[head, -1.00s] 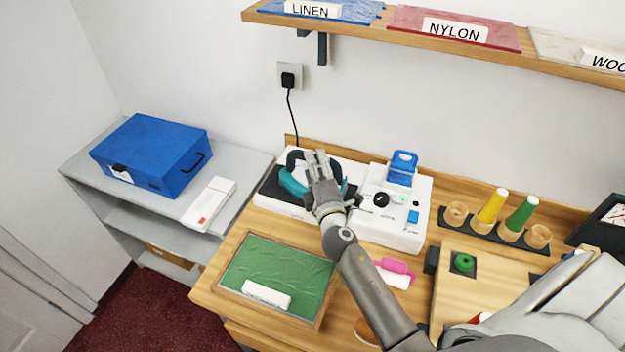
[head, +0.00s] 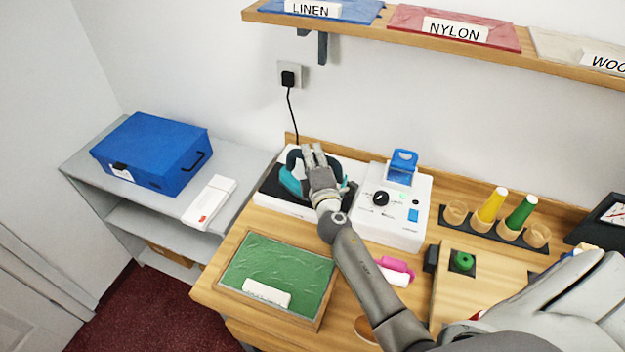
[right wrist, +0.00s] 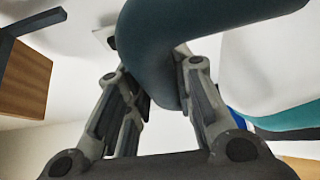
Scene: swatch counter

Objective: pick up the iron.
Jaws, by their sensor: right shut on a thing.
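The iron (head: 290,184), teal with a dark handle, is at its white base with a black rest (head: 271,191) at the back left of the wooden counter. My right gripper (head: 312,158) is over the iron and partly hides it. In the right wrist view, the fingers of my right gripper (right wrist: 165,95) are on either side of the iron's teal handle part (right wrist: 165,50), shut on it. I cannot tell whether the iron is clear of the rest. My left gripper is not in view.
A white control box (head: 395,222) with a blue clip stands right of the iron. A green swatch tray (head: 322,318) lies in front. A blue case (head: 150,155) is on the grey shelf at left. Yellow and green cones (head: 520,213) stand at right.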

